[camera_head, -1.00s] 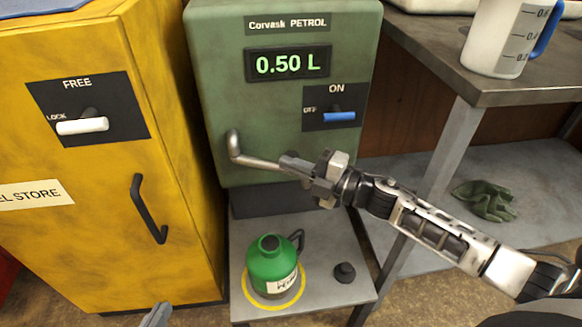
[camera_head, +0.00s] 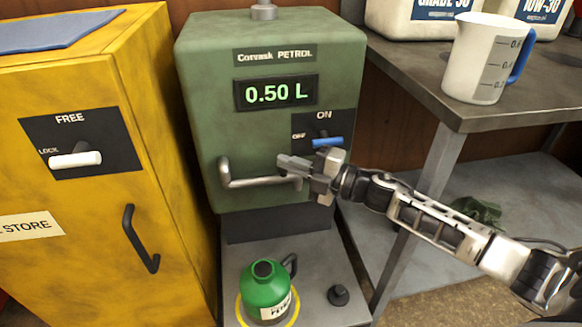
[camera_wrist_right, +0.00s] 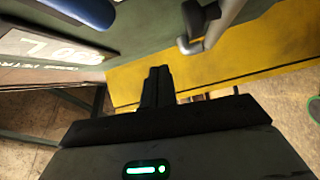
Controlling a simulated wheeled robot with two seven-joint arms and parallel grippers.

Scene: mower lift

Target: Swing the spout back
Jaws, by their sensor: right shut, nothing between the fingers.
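The spout (camera_head: 258,182) is a bent metal pipe low on the front of the green petrol pump (camera_head: 215,110). It runs across the pump front from a left elbow toward the right. A grey pipe (camera_wrist_right: 214,32), likely the spout, shows at the top of the right wrist view. My right gripper (camera_head: 281,162) is shut and empty, just above the spout's right end; I cannot tell if it touches it. Its closed fingers show in the right wrist view (camera_wrist_right: 158,85). My left gripper is out of view. The display reads 0.50 L.
A green petrol can (camera_head: 266,288) stands in a yellow ring below the pump, with a black cap (camera_head: 339,295) beside it. The pump's blue switch (camera_head: 327,142) is close above my right gripper. A yellow cabinet (camera_head: 90,230) stands left; a bench with a jug (camera_head: 478,60) stands right.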

